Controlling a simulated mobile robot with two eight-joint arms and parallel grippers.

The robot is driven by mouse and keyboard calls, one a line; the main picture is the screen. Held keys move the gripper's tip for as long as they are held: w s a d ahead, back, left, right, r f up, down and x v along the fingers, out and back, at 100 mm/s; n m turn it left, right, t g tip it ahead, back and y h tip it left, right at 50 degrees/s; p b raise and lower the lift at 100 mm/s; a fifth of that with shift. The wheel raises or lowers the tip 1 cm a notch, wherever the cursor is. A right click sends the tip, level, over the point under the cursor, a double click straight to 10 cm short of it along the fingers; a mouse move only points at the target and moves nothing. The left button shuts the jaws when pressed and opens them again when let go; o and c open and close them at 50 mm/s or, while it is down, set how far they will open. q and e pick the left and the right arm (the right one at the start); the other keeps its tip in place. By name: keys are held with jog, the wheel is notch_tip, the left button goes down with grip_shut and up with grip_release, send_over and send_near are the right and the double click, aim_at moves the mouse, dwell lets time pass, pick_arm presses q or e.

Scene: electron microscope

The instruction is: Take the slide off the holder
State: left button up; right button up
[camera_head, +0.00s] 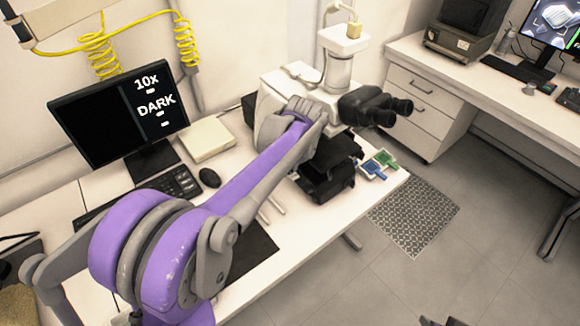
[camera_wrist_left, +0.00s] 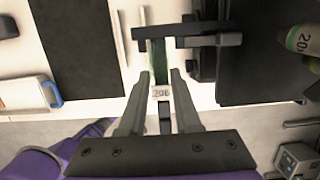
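My left gripper (camera_wrist_left: 161,76) shows in the left wrist view with its two fingers on either side of a narrow slide (camera_wrist_left: 164,118) with a pale "206" label. Thin gaps seem to show between the fingers and the slide, so the gripper looks open around it. The slide's greenish strip runs up to a dark holder arm (camera_wrist_left: 190,36) beside the black stage. In the head view my purple and grey left arm reaches to the microscope (camera_head: 340,70) and hides the gripper and slide. My right gripper is not in view.
The microscope's black stage (camera_head: 327,170) and eyepieces (camera_head: 380,106) are close by the arm. A 20x objective (camera_wrist_left: 303,39) is at the right of the wrist view. Blue and green items (camera_head: 382,160) lie near the desk edge. A monitor (camera_head: 118,112) and keyboard stand left.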

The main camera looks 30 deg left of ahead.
pick_arm(q)
jog(key=shift+r, duration=0.1)
jog(key=shift+r+p, duration=1.05)
jog(key=shift+r, duration=1.2)
jog(key=shift+f, duration=0.1)
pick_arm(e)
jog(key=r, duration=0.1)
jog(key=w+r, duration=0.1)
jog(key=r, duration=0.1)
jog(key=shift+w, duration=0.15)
